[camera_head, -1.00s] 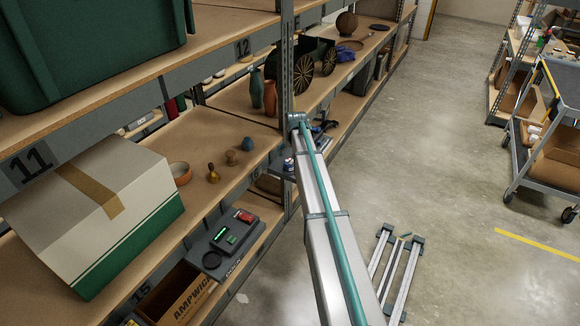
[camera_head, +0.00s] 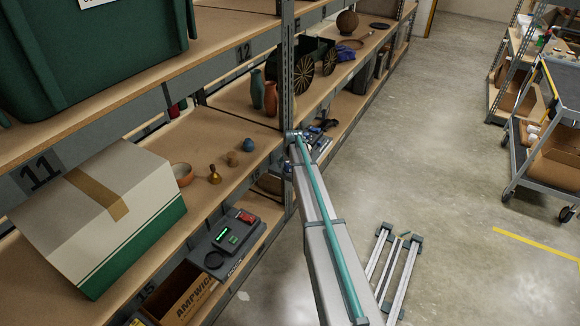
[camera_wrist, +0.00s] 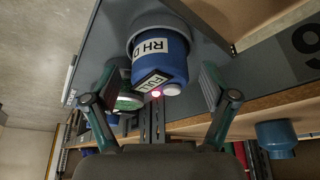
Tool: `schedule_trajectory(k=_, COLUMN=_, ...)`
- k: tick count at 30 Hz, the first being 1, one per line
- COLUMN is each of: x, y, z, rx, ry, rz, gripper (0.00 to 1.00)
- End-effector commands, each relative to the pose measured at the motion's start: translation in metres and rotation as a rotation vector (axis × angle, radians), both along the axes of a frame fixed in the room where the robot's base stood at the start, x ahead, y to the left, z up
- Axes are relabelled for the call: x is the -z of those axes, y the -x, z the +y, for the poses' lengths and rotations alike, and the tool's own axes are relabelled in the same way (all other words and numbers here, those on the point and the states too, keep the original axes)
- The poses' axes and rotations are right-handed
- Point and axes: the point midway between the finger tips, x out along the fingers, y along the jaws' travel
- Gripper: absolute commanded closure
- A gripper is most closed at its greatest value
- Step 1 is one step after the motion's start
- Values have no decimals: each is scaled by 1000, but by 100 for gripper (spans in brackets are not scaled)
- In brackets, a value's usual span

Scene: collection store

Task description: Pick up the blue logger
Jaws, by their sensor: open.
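The blue logger (camera_wrist: 172,72), a blue cylinder with white "RH D" and "FULL" labels, shows in the upper middle of the wrist view. My gripper (camera_wrist: 158,84) is open, with one finger on each side of it. A gap shows between each finger and the logger, and nothing is held. A small red light spot falls on the logger's near end. In the head view my gripper (camera_head: 322,127) is small, beside the shelf post at the far end of my arm. I cannot make out the logger clearly there.
In the wrist view a green-and-white round object (camera_wrist: 128,102) lies beside the logger, by the left finger. A blue pot (camera_wrist: 276,137) is at right. In the head view a steel post (camera_head: 287,70) stands close to my arm.

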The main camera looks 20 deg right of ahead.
Motion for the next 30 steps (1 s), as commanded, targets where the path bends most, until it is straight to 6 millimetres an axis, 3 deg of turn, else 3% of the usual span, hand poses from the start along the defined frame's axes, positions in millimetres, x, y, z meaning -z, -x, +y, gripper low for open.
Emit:
schedule_trajectory(k=5, x=0, y=0, z=0, rx=0, ry=0, rz=-1, gripper=19)
schedule_trajectory(k=17, x=-1, y=0, z=0, rx=0, ry=0, rz=-1, gripper=83)
schedule_trajectory(k=30, x=-8, y=0, z=0, rx=0, ry=1, rz=-3, gripper=83)
